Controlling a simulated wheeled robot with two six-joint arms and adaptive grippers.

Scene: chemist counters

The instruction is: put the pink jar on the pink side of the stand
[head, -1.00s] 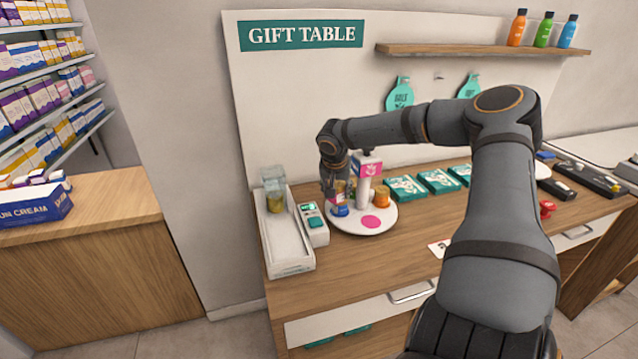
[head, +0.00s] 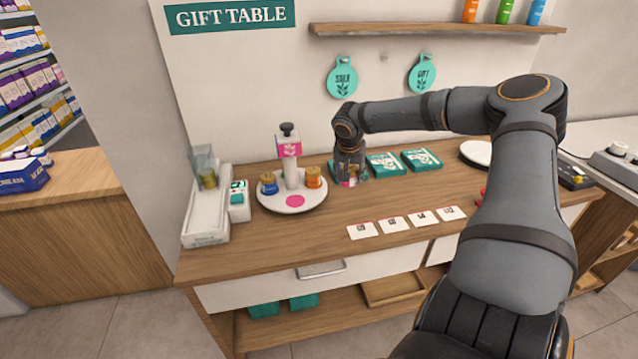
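The stand (head: 283,205) is a round white plate with a white post, a pink label and a dark knob on top. A pink disc (head: 295,201) at its front is bare. A blue jar (head: 269,184) with a gold lid is on its left part and an orange jar (head: 313,178) on its right part. The pink jar (head: 348,184) is on the table right of the stand, mostly hidden by my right gripper (head: 350,177). That gripper points down with its fingers about the jar; whether they are closed on it is unclear. My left gripper is out of view.
A white tray (head: 206,226) with a glass container and a small device (head: 238,205) lie left of the stand. Teal boxes (head: 385,165) are behind and right of the gripper. Several cards (head: 393,224) lie in front. The wood between stand and cards is clear.

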